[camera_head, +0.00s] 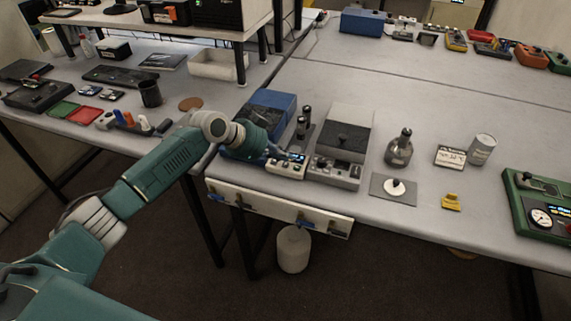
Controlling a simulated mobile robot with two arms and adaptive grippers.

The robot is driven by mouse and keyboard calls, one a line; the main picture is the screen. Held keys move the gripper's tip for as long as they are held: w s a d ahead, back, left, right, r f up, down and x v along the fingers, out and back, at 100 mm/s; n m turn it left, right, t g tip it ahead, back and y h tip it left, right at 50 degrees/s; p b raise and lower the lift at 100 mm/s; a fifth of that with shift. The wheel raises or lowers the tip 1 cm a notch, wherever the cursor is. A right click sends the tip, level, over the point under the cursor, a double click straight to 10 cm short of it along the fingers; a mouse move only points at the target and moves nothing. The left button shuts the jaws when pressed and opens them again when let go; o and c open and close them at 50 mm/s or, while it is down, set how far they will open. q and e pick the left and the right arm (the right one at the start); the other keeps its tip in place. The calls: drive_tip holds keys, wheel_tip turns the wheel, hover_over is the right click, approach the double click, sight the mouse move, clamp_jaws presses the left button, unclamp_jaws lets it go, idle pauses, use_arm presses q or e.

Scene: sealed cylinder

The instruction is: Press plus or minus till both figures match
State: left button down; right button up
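A small pale control box (287,168) with a lit blue display (296,157) stands near the front edge of the table. Its figures and key marks are too small to read. My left gripper (277,154) reaches in from the left, its tip over or at the left part of this box. I cannot tell whether it touches a key, and its fingers are too small to show open or shut. My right gripper is not in view.
A blue-topped box (268,108) is behind my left gripper. A grey instrument (340,150) stands right of the control box, then a flask (400,150), a white disc on a plate (394,187), a small card display (450,157), a can (481,150) and a green gauge unit (540,205).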

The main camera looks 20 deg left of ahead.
sight(283, 165)
use_arm(q)
drive_tip(key=shift+f+b, duration=0.3)
drive_tip(key=shift+f, duration=0.15)
drive_tip(key=shift+f+b, duration=0.3)
drive_tip(key=shift+f, duration=0.1)
idle(0.4)
idle(0.3)
drive_tip(key=shift+r+p, duration=0.55)
drive_tip(key=shift+r, duration=0.25)
drive_tip(key=shift+r+p, duration=1.9)
drive_tip(key=shift+r, duration=0.7)
drive_tip(key=shift+f, duration=0.1)
